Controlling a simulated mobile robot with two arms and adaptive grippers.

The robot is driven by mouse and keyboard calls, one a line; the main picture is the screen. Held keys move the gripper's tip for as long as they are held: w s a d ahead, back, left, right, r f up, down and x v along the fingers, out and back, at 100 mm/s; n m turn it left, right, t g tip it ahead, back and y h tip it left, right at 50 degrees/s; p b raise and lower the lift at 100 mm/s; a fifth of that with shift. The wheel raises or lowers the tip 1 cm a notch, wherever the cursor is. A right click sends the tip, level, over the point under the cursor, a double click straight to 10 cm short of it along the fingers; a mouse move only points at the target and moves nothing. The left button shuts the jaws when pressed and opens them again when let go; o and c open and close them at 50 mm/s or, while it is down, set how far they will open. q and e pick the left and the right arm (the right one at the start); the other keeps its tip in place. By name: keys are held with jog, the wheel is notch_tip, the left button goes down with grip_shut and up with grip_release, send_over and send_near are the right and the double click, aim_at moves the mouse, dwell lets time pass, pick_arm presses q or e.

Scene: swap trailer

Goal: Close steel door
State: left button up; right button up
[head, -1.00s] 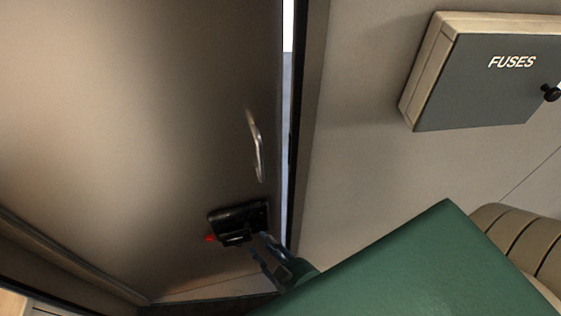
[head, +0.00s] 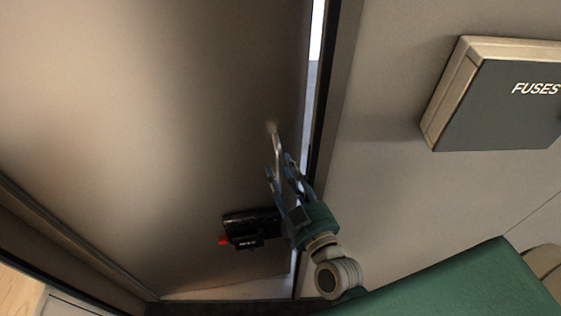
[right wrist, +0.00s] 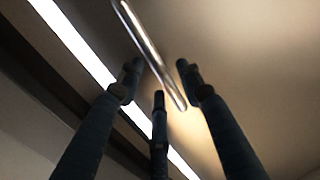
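The steel door (head: 150,110) fills the left of the head view, with a narrow bright gap between its right edge and the frame. A metal bar handle (head: 275,139) stands upright on the door near that edge. A black latch box (head: 248,226) with a red part sits below it. My right gripper (head: 279,170) is at the handle's lower end. In the right wrist view, its dark fingers (right wrist: 158,85) are spread apart and the handle (right wrist: 150,52) passes between them; contact is not clear. My left gripper is not in view.
A grey fuse box (head: 492,105) marked FUSES is on the wall to the right. The dark door frame (head: 328,120) stands beside the gap. A wooden surface (head: 20,291) shows at the lower left.

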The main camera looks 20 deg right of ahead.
jog(key=shift+w+a, duration=0.1)
jog(key=shift+w, duration=0.95)
grip_shut()
jog(key=shift+s, duration=0.15)
